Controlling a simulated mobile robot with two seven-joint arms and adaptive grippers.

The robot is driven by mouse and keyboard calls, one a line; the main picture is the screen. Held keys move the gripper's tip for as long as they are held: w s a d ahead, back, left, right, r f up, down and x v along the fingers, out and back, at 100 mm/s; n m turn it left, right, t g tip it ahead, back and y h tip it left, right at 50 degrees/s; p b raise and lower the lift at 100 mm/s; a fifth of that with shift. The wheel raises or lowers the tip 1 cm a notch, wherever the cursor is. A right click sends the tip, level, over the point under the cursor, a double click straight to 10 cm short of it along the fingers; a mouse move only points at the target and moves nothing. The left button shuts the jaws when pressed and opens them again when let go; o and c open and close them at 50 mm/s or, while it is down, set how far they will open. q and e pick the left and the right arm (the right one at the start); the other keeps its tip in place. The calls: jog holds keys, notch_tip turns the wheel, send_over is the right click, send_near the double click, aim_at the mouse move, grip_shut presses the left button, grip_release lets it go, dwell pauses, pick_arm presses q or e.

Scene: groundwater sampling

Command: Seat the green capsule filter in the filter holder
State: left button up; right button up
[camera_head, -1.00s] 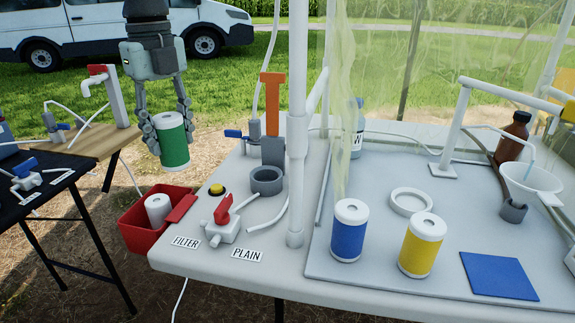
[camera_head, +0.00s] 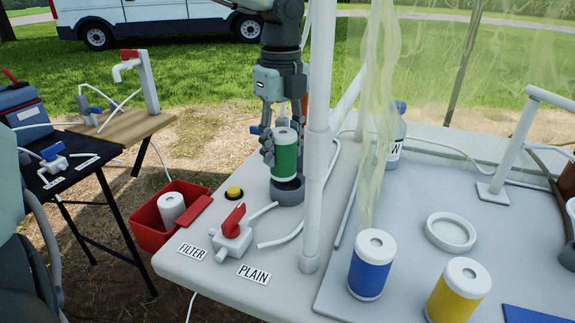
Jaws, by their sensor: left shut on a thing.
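The green capsule filter (camera_head: 287,160) has white ends and stands upright. My left gripper (camera_head: 285,148) points down and is shut on it, with a finger on either side. The filter holder (camera_head: 288,193) is a grey ring on the table, behind the red-handled valve. The capsule's lower end is at the holder's rim. I cannot tell whether it is inside the ring or just above it. The holder's far side is hidden behind the capsule. My right gripper is not in view.
A white post (camera_head: 316,150) stands close to the right of the holder. A red-handled valve (camera_head: 232,234) and yellow button (camera_head: 234,193) are in front and left. A red bin (camera_head: 150,226) hangs at the table's left edge. Blue (camera_head: 371,268) and yellow (camera_head: 458,293) capsules stand right.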

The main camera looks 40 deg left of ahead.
aim_at(287, 167)
pick_arm(q)
jog(key=shift+w+d+f, duration=0.3)
jog(key=shift+d+f, duration=0.05)
jog(key=shift+f, duration=1.95)
jog(key=shift+f, duration=0.1)
jog(key=o, duration=1.1)
jog(key=shift+o, duration=0.2)
notch_tip(287, 167, up, 12)
jog(key=shift+r, duration=0.15)
